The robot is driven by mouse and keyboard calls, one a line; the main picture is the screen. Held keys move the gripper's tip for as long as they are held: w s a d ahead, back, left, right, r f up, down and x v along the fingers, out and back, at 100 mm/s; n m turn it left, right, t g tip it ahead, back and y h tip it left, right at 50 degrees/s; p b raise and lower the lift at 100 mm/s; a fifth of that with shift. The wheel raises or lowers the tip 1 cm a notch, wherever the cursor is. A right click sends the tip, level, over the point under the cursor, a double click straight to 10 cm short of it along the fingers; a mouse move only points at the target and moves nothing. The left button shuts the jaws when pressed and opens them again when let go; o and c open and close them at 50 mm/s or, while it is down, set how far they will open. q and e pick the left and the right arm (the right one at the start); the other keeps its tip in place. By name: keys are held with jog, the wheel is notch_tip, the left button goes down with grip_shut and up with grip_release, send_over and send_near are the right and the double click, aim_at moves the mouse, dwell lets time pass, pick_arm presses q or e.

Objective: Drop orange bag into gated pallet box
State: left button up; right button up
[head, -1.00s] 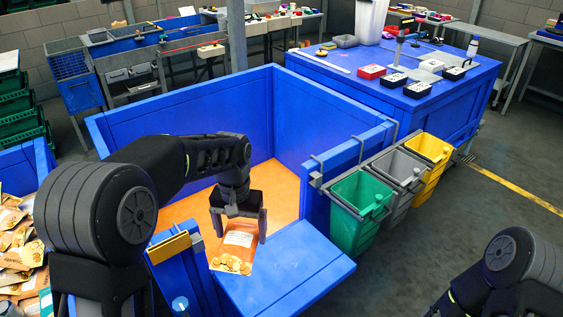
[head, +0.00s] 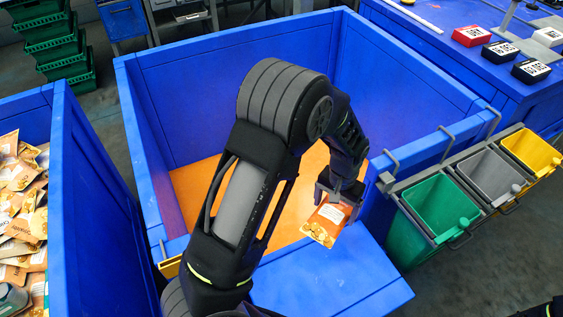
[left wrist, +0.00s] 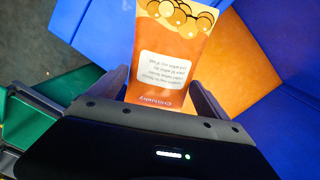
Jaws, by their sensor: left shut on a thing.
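The orange bag (head: 327,220), with a white label and a print of round pieces, hangs from my left gripper (head: 341,192). The gripper is shut on its top end. In the left wrist view the bag (left wrist: 172,50) sits between the two fingers (left wrist: 168,98). The gated pallet box (head: 240,45) is blue with an orange floor (head: 205,190). Its front gate panel (head: 335,275) is folded outward. In the head view the bag overlaps the orange floor and the gate's inner edge; its height above them is hard to tell. My right gripper is out of view.
Green (head: 440,205), grey (head: 490,175) and yellow (head: 533,150) bins hang on the box's right side. Another blue box (head: 85,190) with several bags (head: 22,210) stands at the left. A blue table (head: 450,40) stands behind right. The box's orange floor looks empty.

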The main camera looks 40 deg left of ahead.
pick_arm(q)
jog(key=shift+a+f, duration=0.15)
jog(key=shift+f, duration=0.55)
jog(key=shift+w+a+m, duration=0.2)
jog(key=shift+a+m, duration=0.25)
jog(key=shift+m, duration=0.15)
jog(key=w+a+f+m+b, duration=0.1)
jog(key=w+a+m+b, duration=0.2)
jog(key=a+m, duration=1.9)
jog(key=shift+w, duration=0.15)
